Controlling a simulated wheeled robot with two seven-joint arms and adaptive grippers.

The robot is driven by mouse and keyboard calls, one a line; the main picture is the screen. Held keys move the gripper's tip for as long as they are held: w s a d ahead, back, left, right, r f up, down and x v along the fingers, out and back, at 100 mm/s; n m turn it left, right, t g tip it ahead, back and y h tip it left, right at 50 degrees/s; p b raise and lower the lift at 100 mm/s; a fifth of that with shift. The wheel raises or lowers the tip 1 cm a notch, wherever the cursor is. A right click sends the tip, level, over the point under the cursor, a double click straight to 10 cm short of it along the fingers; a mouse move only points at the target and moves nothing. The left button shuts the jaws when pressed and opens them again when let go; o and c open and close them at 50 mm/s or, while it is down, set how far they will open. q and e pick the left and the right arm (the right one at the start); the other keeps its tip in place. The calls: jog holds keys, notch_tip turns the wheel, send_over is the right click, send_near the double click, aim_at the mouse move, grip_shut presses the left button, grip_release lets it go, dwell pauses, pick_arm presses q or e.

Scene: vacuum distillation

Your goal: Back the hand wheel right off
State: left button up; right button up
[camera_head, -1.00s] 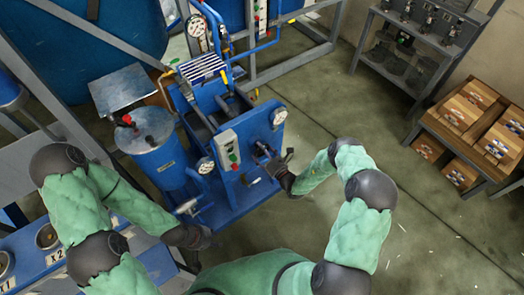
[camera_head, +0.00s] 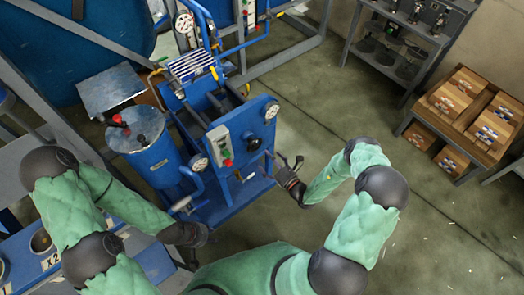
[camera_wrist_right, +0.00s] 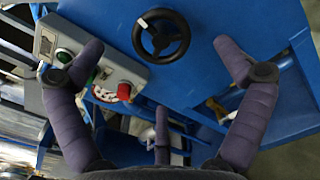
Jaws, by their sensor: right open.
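The black hand wheel (camera_wrist_right: 161,34) sits on the blue front panel of the machine. It has a round rim and a central hub, and faces my right wrist camera. In the head view it shows as a small dark knob (camera_head: 254,144) below the round gauge. My right gripper (camera_head: 293,163) is open and empty, to the right of the wheel and apart from it. In the right wrist view its spread fingers (camera_wrist_right: 160,62) frame the wheel from below without touching it. My left gripper (camera_head: 204,236) hangs low at the machine's front left; its fingers are too dark to read.
A grey control box (camera_wrist_right: 80,52) with a green and a red button is left of the wheel. A brass valve (camera_wrist_right: 216,108) is below right. A blue tank (camera_head: 143,140) stands left. Shelves with boxes (camera_head: 465,110) stand far right. The floor (camera_head: 330,110) between is clear.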

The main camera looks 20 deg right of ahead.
jog(key=v, duration=0.2)
jog(key=shift+s+d, duration=0.1)
jog(key=shift+s, duration=0.15)
dwell(0.4)
